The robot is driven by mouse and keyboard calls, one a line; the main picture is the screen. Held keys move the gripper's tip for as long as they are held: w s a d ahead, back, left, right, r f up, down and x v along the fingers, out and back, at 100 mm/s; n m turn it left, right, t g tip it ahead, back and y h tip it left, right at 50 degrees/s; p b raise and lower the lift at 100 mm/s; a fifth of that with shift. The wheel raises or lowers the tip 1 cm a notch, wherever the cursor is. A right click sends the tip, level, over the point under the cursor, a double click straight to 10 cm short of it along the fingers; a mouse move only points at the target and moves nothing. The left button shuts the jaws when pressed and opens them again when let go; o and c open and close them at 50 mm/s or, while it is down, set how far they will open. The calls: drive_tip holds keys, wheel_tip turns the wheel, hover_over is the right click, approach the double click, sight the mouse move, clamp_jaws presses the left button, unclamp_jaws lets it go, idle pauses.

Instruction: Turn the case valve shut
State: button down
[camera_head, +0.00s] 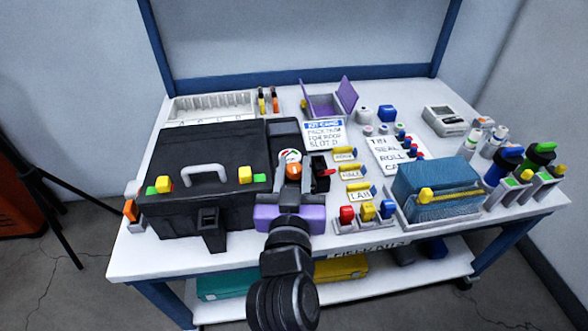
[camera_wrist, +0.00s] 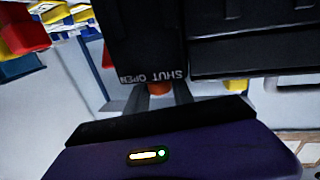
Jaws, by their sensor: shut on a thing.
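The black case (camera_head: 205,145) stands on the left of the table with its lid closed and a grey handle on top. In the wrist view its dark front (camera_wrist: 145,40) carries the words SHUT and OPEN, seen upside down. Just under the words is the orange valve knob (camera_wrist: 159,89). My gripper (camera_wrist: 160,96) has its two dark fingers on either side of this knob and is shut on it. How far the valve is turned I cannot tell.
Red, yellow and blue blocks (camera_head: 366,211) and a blue case in a tray (camera_head: 437,190) stand to the right. The lower shelf holds a teal box (camera_head: 225,285).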

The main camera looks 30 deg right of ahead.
sight(294, 176)
drive_tip(key=c, duration=1.4)
unclamp_jaws()
drive_tip(key=shift+o, duration=0.2)
drive_tip(key=b+v, duration=0.1)
drive_tip(key=v, duration=0.5)
drive_tip(key=shift+s+a+f+b, duration=0.1)
drive_tip(key=shift+s+a+b, duration=0.05)
drive_tip(key=shift+s+b, duration=0.15)
drive_tip(key=shift+s+a, duration=0.3)
drive_tip(key=shift+s, duration=0.2)
